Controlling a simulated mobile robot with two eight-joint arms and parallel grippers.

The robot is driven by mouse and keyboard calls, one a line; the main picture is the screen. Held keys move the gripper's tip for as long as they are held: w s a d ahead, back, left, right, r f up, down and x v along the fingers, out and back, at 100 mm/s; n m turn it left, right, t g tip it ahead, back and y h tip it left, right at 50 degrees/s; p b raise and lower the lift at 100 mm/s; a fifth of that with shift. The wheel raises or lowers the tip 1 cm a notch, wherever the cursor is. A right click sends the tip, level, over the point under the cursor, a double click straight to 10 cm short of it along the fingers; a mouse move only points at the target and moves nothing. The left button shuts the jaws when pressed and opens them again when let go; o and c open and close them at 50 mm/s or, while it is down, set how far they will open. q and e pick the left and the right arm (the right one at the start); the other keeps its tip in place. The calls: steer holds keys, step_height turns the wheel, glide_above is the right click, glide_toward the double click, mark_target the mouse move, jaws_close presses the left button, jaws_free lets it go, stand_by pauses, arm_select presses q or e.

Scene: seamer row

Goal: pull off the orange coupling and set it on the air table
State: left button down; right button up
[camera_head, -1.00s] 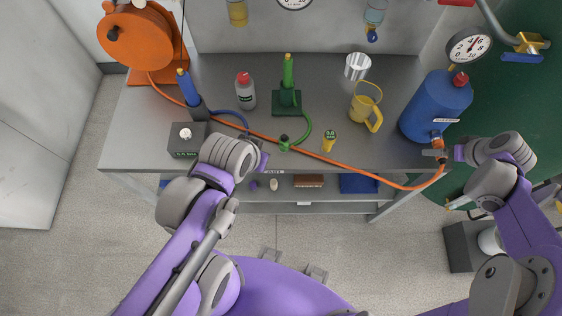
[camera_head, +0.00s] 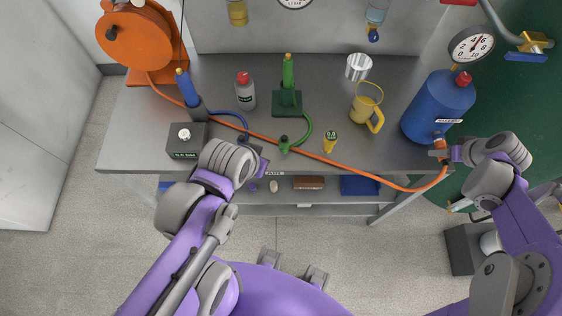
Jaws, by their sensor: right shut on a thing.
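The orange coupling (camera_head: 439,142) sits at the lower end of the blue cylinder (camera_head: 438,105), where the orange hose (camera_head: 405,189) comes up to it. My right gripper (camera_head: 440,153) is shut on the coupling at the table's right front edge. The coupling still appears to touch the cylinder; a small gap cannot be made out. The air table (camera_head: 225,70) is the grey bench under these things. My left gripper (camera_head: 262,165) is over the table's front edge, left of the middle, apart from the coupling. Its fingers are mostly hidden by its wrist.
The orange hose runs across the bench from the orange reel (camera_head: 140,40).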

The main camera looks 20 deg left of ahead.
jaws_close()
steer(key=shift+s+d, duration=0.2)
steer(key=shift+s, duration=0.15)
stand_by(0.3)
steer(key=shift+s+d, duration=0.35)
steer(key=shift+s, duration=0.55)
steer(key=shift+s+d, duration=0.35)
steer(key=shift+s, duration=0.55)
